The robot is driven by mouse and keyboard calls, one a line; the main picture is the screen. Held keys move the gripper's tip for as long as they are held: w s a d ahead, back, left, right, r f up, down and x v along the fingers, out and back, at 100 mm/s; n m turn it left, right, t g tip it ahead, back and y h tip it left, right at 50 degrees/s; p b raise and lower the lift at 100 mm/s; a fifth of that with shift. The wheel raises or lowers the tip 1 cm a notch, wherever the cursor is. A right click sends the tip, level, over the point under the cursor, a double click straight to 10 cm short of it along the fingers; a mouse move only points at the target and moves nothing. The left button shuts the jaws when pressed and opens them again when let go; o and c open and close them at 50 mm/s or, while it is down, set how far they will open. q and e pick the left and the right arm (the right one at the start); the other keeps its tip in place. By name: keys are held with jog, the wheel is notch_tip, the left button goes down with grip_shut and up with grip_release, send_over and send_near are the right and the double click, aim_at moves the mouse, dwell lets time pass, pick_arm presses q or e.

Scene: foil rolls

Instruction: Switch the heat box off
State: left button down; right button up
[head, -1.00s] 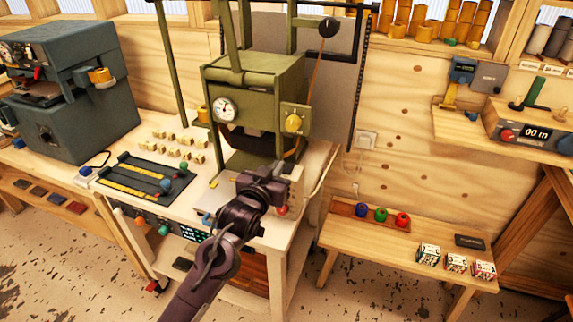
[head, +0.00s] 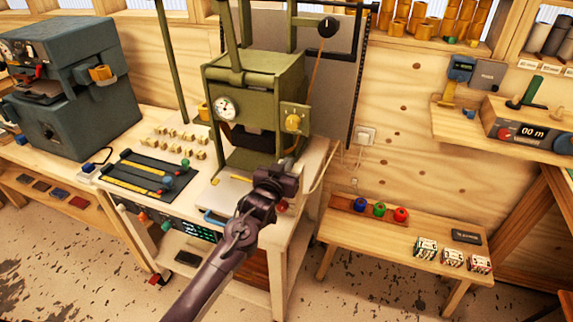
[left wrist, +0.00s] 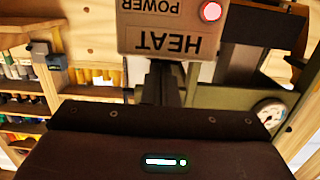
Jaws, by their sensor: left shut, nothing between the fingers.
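The heat box (left wrist: 165,32) fills the top middle of the left wrist view, with its HEAT and POWER lettering upside down. A round, bright pinkish-red button or lamp (left wrist: 210,11) sits on its face. My left gripper (left wrist: 162,85) is shut and empty, with its dark fingers pointing at the box; I cannot tell whether they touch it. In the head view my left gripper (head: 287,169) is in front of the green press. A small red round part (head: 281,207) shows beside it there, but I cannot clearly make out the heat box. My right gripper is not in view.
The green press (head: 258,75) with a dial gauge (head: 225,108) stands behind my gripper on the pale bench (head: 305,205). A blue-grey machine (head: 75,100) is at left. A low wooden bench (head: 390,240) with coloured knobs is at right.

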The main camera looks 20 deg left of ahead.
pick_arm(q)
jog(key=p, duration=0.1)
jog(key=g+p, duration=0.1)
jog(key=shift+w+r+p, duration=0.1)
jog(key=shift+r+p, duration=0.15)
jog(key=shift+p, duration=0.1)
jog(key=shift+f+b, duration=0.45)
jog(key=shift+b, duration=0.05)
jog(key=shift+r+p, duration=0.3)
jog(key=shift+r, duration=0.1)
notch_tip(320, 180, up, 4)
jog(key=p, duration=0.2)
jog(key=shift+w+f+p, duration=0.15)
jog(key=shift+p, duration=0.25)
jog(key=s+r+b, duration=0.3)
jog(key=s, duration=0.6)
jog(key=shift+a+r, duration=0.15)
